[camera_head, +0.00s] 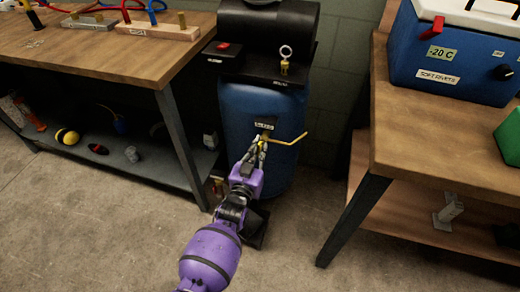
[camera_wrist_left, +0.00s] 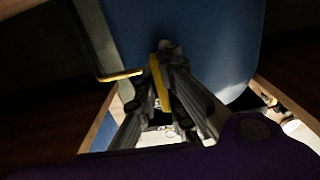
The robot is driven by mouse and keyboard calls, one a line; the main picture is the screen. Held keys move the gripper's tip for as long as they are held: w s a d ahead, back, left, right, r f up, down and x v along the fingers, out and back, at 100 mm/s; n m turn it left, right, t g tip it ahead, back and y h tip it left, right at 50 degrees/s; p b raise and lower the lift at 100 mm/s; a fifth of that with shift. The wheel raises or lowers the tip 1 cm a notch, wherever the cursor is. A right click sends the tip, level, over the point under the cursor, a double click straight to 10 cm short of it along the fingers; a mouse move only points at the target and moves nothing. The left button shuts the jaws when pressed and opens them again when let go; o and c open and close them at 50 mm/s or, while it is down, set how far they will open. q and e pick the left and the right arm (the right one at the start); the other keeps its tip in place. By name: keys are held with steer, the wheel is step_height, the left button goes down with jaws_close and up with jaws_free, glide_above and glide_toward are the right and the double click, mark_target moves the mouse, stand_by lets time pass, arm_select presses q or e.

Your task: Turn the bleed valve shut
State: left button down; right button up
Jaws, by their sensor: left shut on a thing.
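The bleed valve has a yellow lever (camera_head: 290,139) on the front of the blue compressor tank (camera_head: 240,105), just under a small dark label (camera_head: 265,123). The lever sticks out to the right of my gripper, with its end bent upward. My purple left arm reaches up from below, and my left gripper (camera_head: 263,140) is at the valve, shut on the yellow lever. In the left wrist view a yellow piece of it (camera_wrist_left: 160,85) lies between the fingers, and another yellow part (camera_wrist_left: 120,76) shows at the left. The fingers partly hide the valve body. My right gripper is out of view.
A wooden bench (camera_head: 110,60) with a lower shelf stands left of the tank. Another wooden table (camera_head: 430,135) stands to the right, carrying a blue cooler (camera_head: 450,55) and a green object (camera_head: 510,138). The floor in front is clear.

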arm_select(q)
steer(key=shift+a+f, duration=0.2)
steer(key=c, duration=1.9)
jaws_free()
steer(key=shift+o, duration=0.2)
steer(key=shift+r, duration=0.1)
steer(key=shift+s, duration=0.1)
steer(key=v, duration=1.2)
steer(key=shift+r, duration=0.1)
